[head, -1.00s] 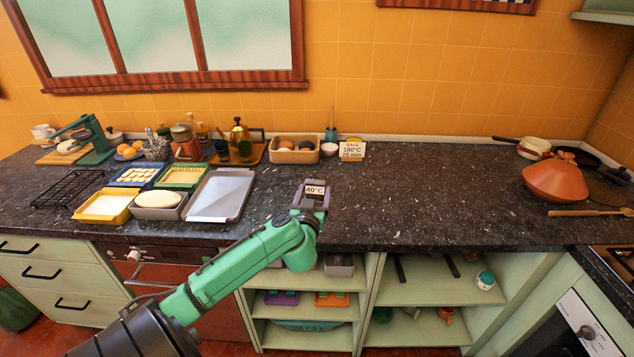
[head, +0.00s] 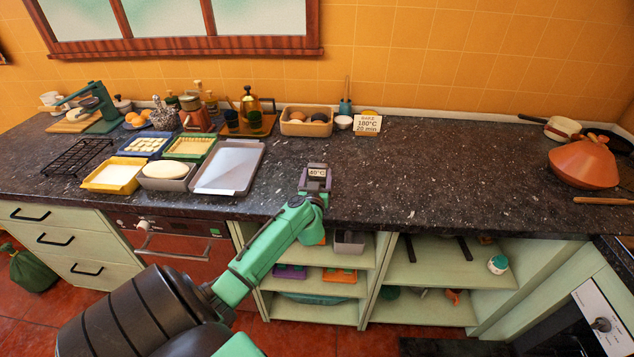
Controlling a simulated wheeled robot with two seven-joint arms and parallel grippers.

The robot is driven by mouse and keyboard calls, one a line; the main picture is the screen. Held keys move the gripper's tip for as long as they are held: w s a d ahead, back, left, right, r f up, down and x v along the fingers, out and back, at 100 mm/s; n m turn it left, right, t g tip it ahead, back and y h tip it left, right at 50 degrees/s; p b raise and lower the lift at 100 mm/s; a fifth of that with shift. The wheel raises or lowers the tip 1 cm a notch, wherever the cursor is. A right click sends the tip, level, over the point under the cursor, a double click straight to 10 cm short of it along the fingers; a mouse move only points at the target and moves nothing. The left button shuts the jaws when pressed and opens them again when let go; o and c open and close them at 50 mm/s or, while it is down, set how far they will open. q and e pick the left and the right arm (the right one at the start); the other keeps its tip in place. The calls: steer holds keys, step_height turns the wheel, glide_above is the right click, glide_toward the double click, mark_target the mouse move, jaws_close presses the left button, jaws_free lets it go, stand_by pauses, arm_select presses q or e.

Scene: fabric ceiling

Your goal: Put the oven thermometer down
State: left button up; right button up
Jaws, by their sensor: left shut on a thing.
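The oven thermometer (head: 317,173) is a small block with a pale display that reads about 40°C. My left gripper (head: 315,180) is shut on it, over the front part of the dark speckled counter (head: 430,180). I cannot tell whether the thermometer touches the counter top. The gripper hides its lower part. My right gripper is not in view.
A grey metal tray (head: 228,168) lies left of the gripper, beside a tin with dough (head: 168,176) and a yellow tray (head: 113,176). A sign reading 180°C (head: 367,124) stands at the back. An orange tagine (head: 584,164) stands far right. The counter between is clear.

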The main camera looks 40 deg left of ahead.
arm_select(q)
step_height(320, 180, down, 2)
steer(key=shift+f, duration=0.1)
steer(key=shift+f, duration=0.1)
steer(key=o, duration=1.3)
steer(key=shift+o, duration=0.2)
steer(key=v, duration=1.2)
steer(key=shift+p, duration=0.4)
